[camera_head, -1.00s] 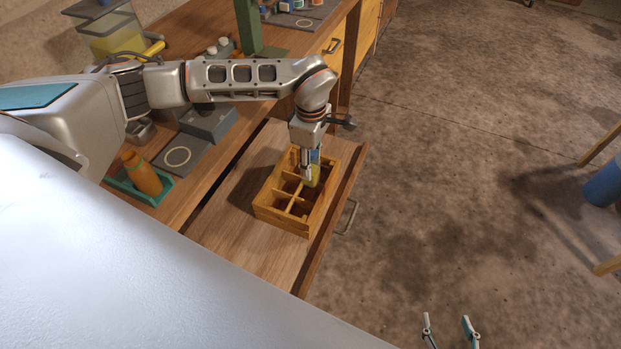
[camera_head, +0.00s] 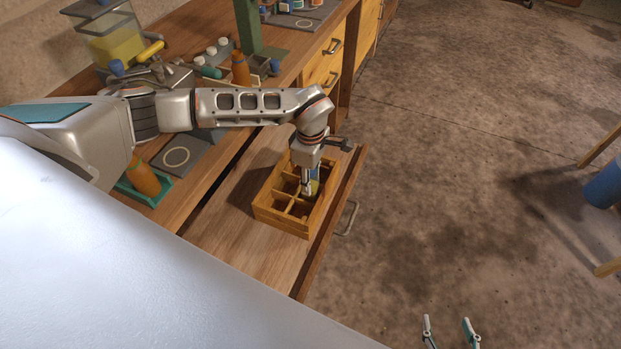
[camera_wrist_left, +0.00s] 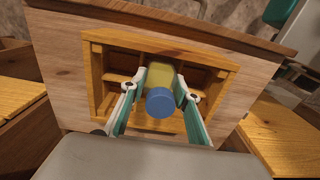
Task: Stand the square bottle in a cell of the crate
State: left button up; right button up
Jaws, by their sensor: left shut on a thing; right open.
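The wooden crate (camera_head: 285,226) with several cells stands on the pulled-out wooden board beside the bench; its rim also shows in the left wrist view (camera_wrist_left: 97,75). My left gripper (camera_head: 309,188) points down over the crate and is shut on the square bottle (camera_head: 314,187). In the left wrist view the bottle has a blue cap (camera_wrist_left: 160,102) and a yellowish body (camera_wrist_left: 160,76) between the two fingers. The bottle's lower part is hidden, and I cannot tell whether it touches the cell floor. My right gripper (camera_head: 452,333) is open and empty at the bottom edge, above the floor.
An orange bottle (camera_head: 143,177) lies tilted in a green tray (camera_head: 135,192) on the bench. Another orange bottle (camera_head: 240,68) and several white-capped bottles stand further back. Bare board surrounds the crate. A blue bin (camera_head: 604,186) is at the far right.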

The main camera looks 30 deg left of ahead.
pick_arm(q)
jog(key=shift+f, duration=0.5)
jog(key=o, duration=1.2)
jog(key=shift+r, duration=0.1)
jog(key=shift+r, duration=0.25)
notch_tip(320, 180, up, 12)
jog(key=shift+f+p, duration=0.15)
jog(key=shift+p, duration=0.3)
jog(key=shift+r, duration=0.45)
